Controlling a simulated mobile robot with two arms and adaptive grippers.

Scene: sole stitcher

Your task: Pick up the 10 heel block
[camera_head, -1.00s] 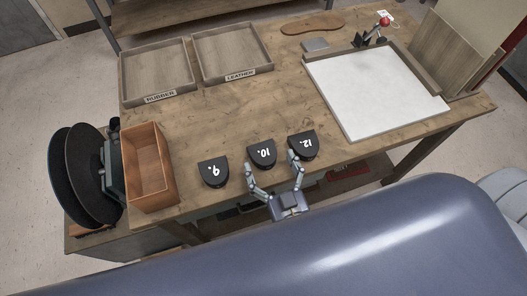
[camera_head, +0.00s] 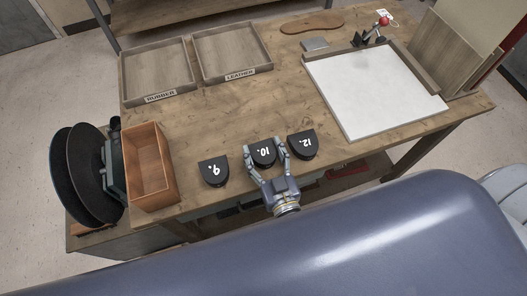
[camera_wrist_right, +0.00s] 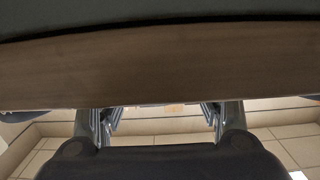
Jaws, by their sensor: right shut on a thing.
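The black 10 heel block (camera_head: 263,155) sits near the front edge of the wooden workbench, between two like blocks. My right gripper (camera_head: 266,154) has its two fingers around the left and right sides of this block and is shut on it. In the right wrist view the fingers (camera_wrist_right: 160,117) show below a wide brown band, with a dark surface above it; the number is hidden there. The 9 heel block (camera_head: 213,171) lies to the left and the 12 heel block (camera_head: 303,145) close on the right. My left gripper is not in view.
An open wooden box (camera_head: 150,187) and black round discs (camera_head: 75,180) stand at the left. Rubber (camera_head: 160,97) and leather (camera_head: 240,75) trays lie behind. A white board (camera_head: 375,95) lies at the right. The bench middle is clear.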

